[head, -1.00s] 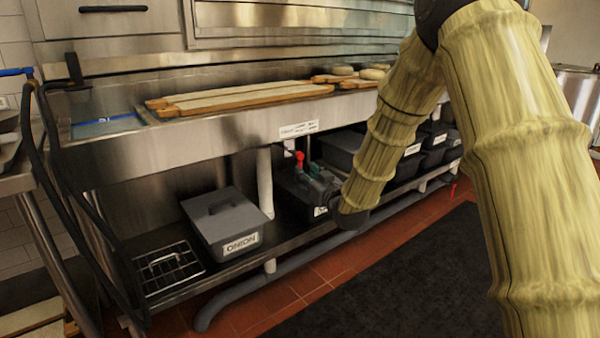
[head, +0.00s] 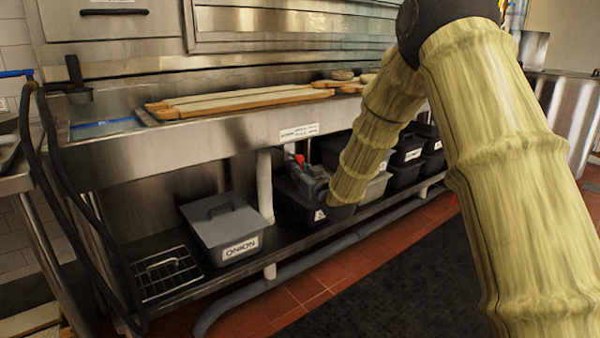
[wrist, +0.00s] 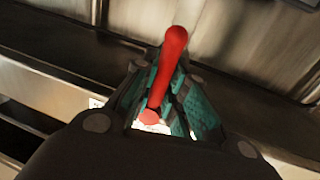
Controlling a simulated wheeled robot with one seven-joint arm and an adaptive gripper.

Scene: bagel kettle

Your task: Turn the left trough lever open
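The red lever (wrist: 169,62) stands between the two teal-padded fingers of my gripper (wrist: 166,72) in the wrist view. The fingers lean inward and look shut on its shaft, though a small gap could be hidden. The lever is tilted in that picture, its rounded top reaching past the fingertips. In the head view, only a small red tip of the lever (head: 300,158) shows beside my gripper (head: 308,172), under the trough counter's front edge (head: 225,142). My forearm and gripper hide the lever's lower part and mount.
A grey bin labelled ONION (head: 222,222) and a wire rack (head: 165,272) sit on the lower shelf to the left. A white vertical pipe (head: 264,185) stands just left of my gripper. Dark bins (head: 405,165) line the shelf to the right. A dark mat (head: 385,275) covers open floor.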

